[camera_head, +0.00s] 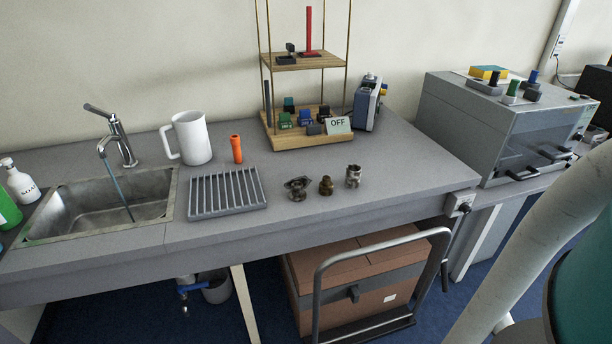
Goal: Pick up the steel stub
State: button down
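Three small pipe fittings stand in a row near the front edge of the grey counter (400,165). The rightmost is a silvery, short upright cylinder (353,176) with an open top, which looks like the steel stub. To its left stands a brownish, brass-like fitting (326,186). Further left is a darker fitting with a wide top (297,189). The three stand apart from each other.
A slatted grey rack (227,193), an orange cylinder (236,149) and a white jug (191,138) are left of the fittings. The sink (105,205) lies further left. A wooden shelf stand (300,62) is behind. A trolley handle (380,243) rises before the counter.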

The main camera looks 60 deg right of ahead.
aim_at(296, 194)
jog(key=z, duration=1)
